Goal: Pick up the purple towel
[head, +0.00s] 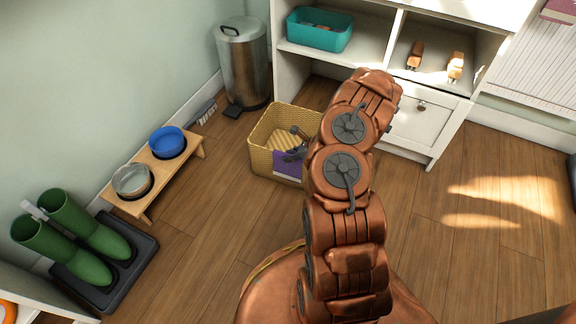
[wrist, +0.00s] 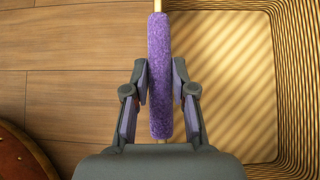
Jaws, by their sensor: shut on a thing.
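The purple towel (wrist: 160,75) hangs over the near rim of a yellow woven basket (head: 254,148). In the head view the towel (head: 289,165) shows as a purple patch on the basket's outer side, partly behind my arm. My gripper (wrist: 160,85) has a finger on each side of the towel and is shut on it, across the rim. In the head view my gripper (head: 297,146) is at the basket's rim, and my arm hides part of it. The basket's inside (wrist: 225,80) looks empty in the wrist view.
A white shelf unit (head: 421,135) with a teal bin (head: 319,30) stands behind. A metal trash can (head: 243,65) is behind the basket. A wooden stand with a blue bowl (head: 167,141) and green boots (head: 75,235) are at left. The floor at right is clear.

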